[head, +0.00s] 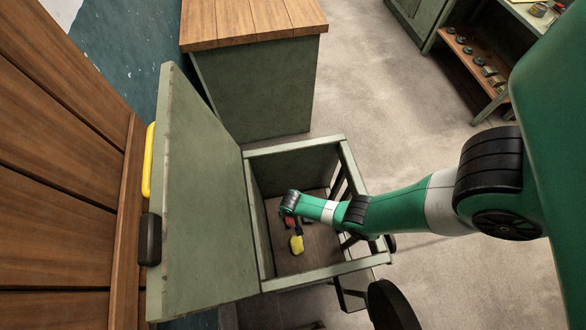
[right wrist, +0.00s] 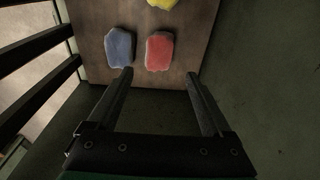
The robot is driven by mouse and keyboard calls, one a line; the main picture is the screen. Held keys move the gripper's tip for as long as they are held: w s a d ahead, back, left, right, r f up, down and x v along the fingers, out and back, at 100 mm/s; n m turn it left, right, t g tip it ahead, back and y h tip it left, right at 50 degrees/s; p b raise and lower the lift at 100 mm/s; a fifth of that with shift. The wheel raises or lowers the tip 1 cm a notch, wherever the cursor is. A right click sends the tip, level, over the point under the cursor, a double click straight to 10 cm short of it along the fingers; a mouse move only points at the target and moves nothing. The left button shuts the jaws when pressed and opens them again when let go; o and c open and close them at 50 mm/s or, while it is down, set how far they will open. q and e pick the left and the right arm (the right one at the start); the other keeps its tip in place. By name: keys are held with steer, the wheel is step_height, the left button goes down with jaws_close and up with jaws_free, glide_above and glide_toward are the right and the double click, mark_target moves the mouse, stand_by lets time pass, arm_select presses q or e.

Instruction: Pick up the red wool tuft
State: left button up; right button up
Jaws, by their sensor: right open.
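The red wool tuft (right wrist: 159,51) lies on the brown floor of the green box, just beyond my fingertips in the right wrist view. In the head view a bit of red (head: 290,223) shows beside the end of my right arm. My right gripper (right wrist: 159,76) is open and empty, its two fingers apart on either side of the line to the red tuft. A blue tuft (right wrist: 119,47) lies close to its left, and a yellow tuft (right wrist: 162,3) lies beyond, cut by the frame edge. My left gripper is not in view.
The box (head: 320,276) has its lid (head: 207,200) standing open at the left, with slatted gaps on its right side. My right arm reaches in over that side. A wood-topped cabinet (head: 250,95) stands behind, and a shelf unit (head: 470,50) stands at the upper right.

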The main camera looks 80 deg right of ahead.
steer(key=b, duration=0.5)
glide_above(291, 219)
step_height(291, 219, down, 6)
steer(key=shift+d+f, duration=0.1)
steer(key=f+b, duration=0.2)
steer(key=d+f+b, duration=0.1)
steer(key=f+b, duration=0.1)
steer(key=f, duration=0.1)
steer(key=shift+w, duration=0.1)
steer(key=shift+r, duration=0.1)
steer(key=c, duration=1.1)
